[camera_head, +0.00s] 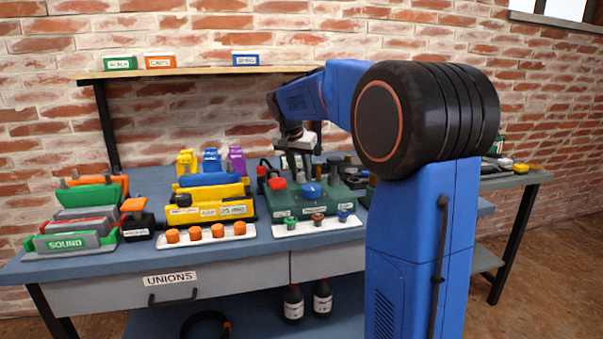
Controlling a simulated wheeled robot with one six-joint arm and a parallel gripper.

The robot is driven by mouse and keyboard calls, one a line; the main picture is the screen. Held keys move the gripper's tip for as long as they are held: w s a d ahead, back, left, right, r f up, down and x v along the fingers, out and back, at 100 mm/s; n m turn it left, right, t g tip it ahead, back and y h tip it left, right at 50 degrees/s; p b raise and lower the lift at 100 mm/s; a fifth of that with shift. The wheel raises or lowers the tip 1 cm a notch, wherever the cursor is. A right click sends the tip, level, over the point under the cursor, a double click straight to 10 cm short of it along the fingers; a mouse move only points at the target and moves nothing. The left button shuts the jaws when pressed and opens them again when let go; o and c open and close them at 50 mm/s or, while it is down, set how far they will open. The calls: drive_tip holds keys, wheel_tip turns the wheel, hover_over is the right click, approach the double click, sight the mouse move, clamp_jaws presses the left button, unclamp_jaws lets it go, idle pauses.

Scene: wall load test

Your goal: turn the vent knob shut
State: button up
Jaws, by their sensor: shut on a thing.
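A green valve block (287,211) with small white labels stands on the blue-topped workbench, right of its middle. A red knob (278,184) and a blue knob (311,190) sit on its top. My gripper (299,176) points down over the block, behind the blue knob and right of the red one. Its fingers are shut on a small part at the block's top, which I take to be the vent knob. That part is mostly hidden by the fingers, and the labels are too small to read.
A white strip (258,235) with several small caps lies in front. A yellow block (210,215), a tray of orange caps (240,228) and a green SOUND rack (110,236) stand left. Dark knobs crowd the block's right. A shelf (190,71) with small boxes hangs above.

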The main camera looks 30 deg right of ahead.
drive_tip(key=shift+m, duration=0.5)
drive_tip(key=shift+g, duration=0.3)
drive_tip(key=o, duration=0.8)
drive_tip(key=v, duration=1.7)
drive_tip(key=shift+s+a+r, duration=0.1)
drive_tip(key=shift+a, duration=0.1)
